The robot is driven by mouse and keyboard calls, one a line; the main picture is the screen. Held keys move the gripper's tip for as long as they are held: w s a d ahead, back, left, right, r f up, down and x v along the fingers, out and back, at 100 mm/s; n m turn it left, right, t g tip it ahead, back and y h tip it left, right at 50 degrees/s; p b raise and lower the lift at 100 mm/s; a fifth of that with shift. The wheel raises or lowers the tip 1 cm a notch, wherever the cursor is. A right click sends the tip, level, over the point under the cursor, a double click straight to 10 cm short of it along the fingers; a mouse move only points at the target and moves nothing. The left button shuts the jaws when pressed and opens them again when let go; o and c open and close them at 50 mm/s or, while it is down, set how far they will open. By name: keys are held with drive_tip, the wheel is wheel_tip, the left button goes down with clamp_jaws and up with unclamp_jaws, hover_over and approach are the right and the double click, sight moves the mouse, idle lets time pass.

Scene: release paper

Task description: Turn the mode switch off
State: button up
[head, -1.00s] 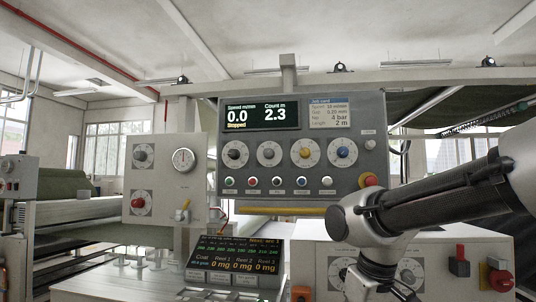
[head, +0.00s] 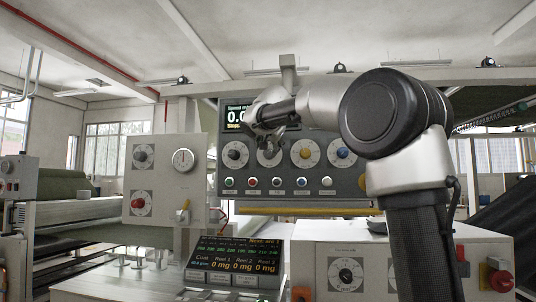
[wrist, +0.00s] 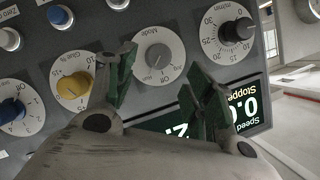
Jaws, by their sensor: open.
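The mode switch is a grey knob on a white round dial labelled Mode (wrist: 158,57), seen upside down in the wrist view. In the head view it is the second dial from the left (head: 268,154) on the grey control panel, with its upper part hidden by my gripper (head: 277,143). In the wrist view my open gripper (wrist: 164,78) has its green-padded fingers on either side of the dial's lower part, with nothing between them. The knob lies just beyond the fingertips. I cannot tell whether they touch the panel.
The black-knob minute dial (head: 235,152) and the yellow-knob dial (head: 306,152) flank the mode dial. A blue-knob dial (head: 343,152) is farther right. A row of push buttons (head: 277,182) lies below. My arm covers the panel's upper right and much of the display (head: 236,115).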

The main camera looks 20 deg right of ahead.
sight(267, 152)
drive_tip(key=x, duration=0.7)
drive_tip(key=shift+f, duration=0.15)
drive_tip(key=c, duration=1)
drive_tip(key=shift+n, duration=0.3)
drive_tip(key=shift+w+n+g+h, duration=0.1)
drive_tip(key=shift+n+g+h, duration=0.65)
drive_tip(key=shift+n, duration=0.45)
drive_tip(key=shift+n+g+h, duration=0.55)
drive_tip(key=shift+n+h, duration=0.4)
drive_tip(key=shift+n, duration=0.55)
